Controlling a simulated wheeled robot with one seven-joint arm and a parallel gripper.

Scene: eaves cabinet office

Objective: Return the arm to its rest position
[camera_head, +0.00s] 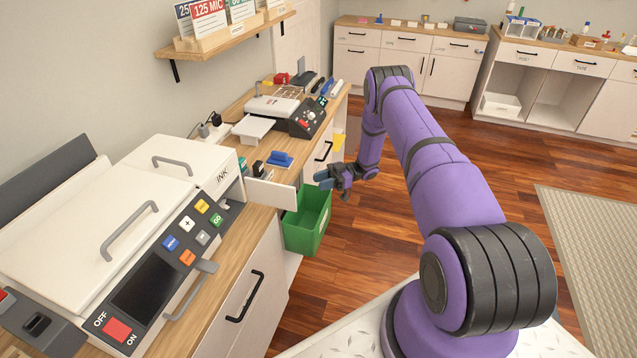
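My purple arm reaches forward over the floor on the right of the counter, bent down at its far joint. My dark gripper (328,180) points left, above and just to the right of the green bin (308,222). Its fingers are small and dark, with a bluish patch at the tip; I cannot tell whether they are apart or hold anything.
The wooden counter (262,146) on the left bears a large white machine (90,215) and a laminator-like device (275,112). A white panel (272,192) sticks out beside the bin. Open wooden floor (390,235) lies right of the bin. Cabinets (440,72) line the back.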

